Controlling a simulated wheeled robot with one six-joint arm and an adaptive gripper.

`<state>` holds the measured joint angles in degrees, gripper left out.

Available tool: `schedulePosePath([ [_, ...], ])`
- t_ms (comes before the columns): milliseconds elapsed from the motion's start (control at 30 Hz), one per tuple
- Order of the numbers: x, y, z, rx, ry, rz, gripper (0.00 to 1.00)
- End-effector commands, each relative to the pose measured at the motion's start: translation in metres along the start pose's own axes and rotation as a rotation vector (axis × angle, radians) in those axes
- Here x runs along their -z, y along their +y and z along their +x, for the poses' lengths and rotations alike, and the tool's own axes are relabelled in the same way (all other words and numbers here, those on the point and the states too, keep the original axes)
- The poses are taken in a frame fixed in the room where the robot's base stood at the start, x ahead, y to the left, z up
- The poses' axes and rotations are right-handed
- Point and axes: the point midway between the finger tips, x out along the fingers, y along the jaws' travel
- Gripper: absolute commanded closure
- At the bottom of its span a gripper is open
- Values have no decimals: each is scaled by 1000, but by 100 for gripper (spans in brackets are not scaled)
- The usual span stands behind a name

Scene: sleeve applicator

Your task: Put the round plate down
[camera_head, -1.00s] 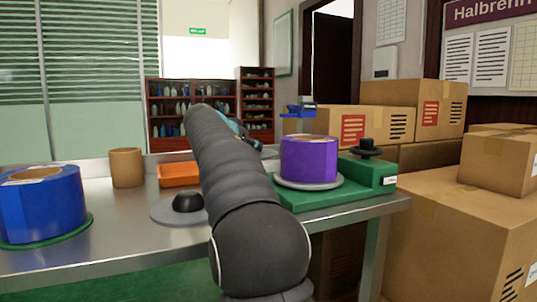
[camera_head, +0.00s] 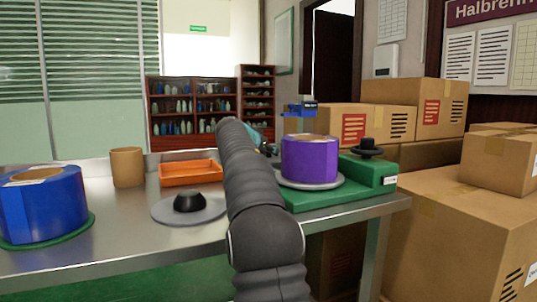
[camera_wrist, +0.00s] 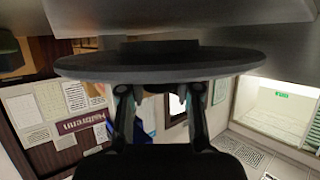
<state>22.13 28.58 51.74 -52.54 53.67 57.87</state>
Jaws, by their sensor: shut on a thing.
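A dark grey round plate (camera_wrist: 160,66) spans the wrist view, seen nearly edge-on, with a darker block on its upper side in the picture. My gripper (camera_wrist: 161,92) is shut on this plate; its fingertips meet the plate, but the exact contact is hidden. Another grey round plate (camera_head: 160,213) with a black knob (camera_head: 189,202) lies flat on the steel table (camera_head: 125,240), left of my arm.
A purple roll (camera_head: 309,159) sits on a grey disc on a green stand (camera_head: 340,194) right of my arm. A blue roll (camera_head: 42,203), brown cylinder (camera_head: 127,167) and orange tray (camera_head: 190,173) stand on the left. Cartons (camera_head: 470,225) fill the right side.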

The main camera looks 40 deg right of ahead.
Motion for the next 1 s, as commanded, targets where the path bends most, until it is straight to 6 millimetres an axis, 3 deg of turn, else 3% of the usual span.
schedulePosePath([
  [767,-16,0,7,-5,-8,-6,100],
  [800,-17,0,8,-6,-11,-7,60],
  [867,-18,0,8,-7,-12,-8,45],
  [1000,-19,0,9,-7,-13,-9,42],
])
